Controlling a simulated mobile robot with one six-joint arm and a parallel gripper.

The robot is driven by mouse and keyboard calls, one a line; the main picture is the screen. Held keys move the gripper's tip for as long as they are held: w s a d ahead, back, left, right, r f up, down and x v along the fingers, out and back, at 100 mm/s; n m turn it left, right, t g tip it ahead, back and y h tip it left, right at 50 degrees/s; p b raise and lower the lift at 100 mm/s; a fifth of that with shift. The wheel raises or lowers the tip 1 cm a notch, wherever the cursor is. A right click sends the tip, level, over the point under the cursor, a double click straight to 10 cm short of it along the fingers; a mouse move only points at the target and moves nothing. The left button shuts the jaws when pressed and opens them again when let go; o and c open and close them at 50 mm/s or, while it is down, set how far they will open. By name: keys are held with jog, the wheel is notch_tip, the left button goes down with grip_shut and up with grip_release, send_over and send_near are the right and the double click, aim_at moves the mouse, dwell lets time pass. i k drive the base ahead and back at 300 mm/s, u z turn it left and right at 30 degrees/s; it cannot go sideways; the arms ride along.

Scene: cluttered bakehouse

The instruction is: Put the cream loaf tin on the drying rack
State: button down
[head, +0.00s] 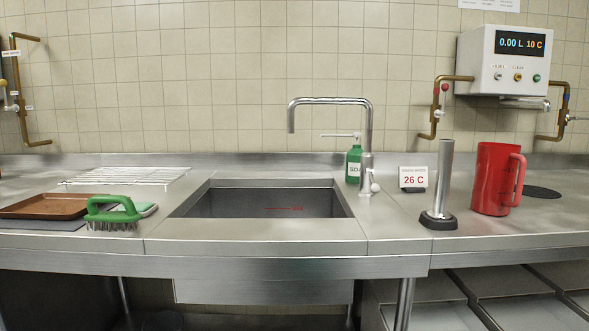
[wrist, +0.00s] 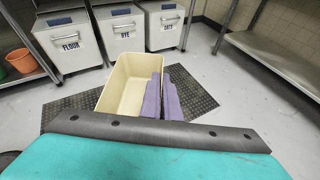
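The cream loaf tin (wrist: 122,83) shows in the wrist view, open side towards the camera, and looks empty. My gripper (wrist: 162,78) has two purple fingers, one inside the tin and one outside, closed on its right-hand wall. The floor and a dark mat show beyond the tin. The drying rack (head: 126,175) is a white wire rack lying flat on the steel counter at the left in the head view, with nothing on it. Neither the tin nor my gripper shows in the head view.
A brown tray (head: 46,206), a green brush (head: 113,213) and a sponge (head: 146,209) lie in front of the rack. The sink (head: 262,203) with its tap (head: 366,140) is to the right. A red jug (head: 492,180) stands further right. Bins (wrist: 123,34) stand on the floor.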

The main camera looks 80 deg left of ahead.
aim_at(115, 174)
jog(key=u, duration=0.15)
jog(key=k, duration=0.15)
jog(key=u, duration=2.85)
jog(key=k, duration=0.15)
jog(key=u, duration=1.45)
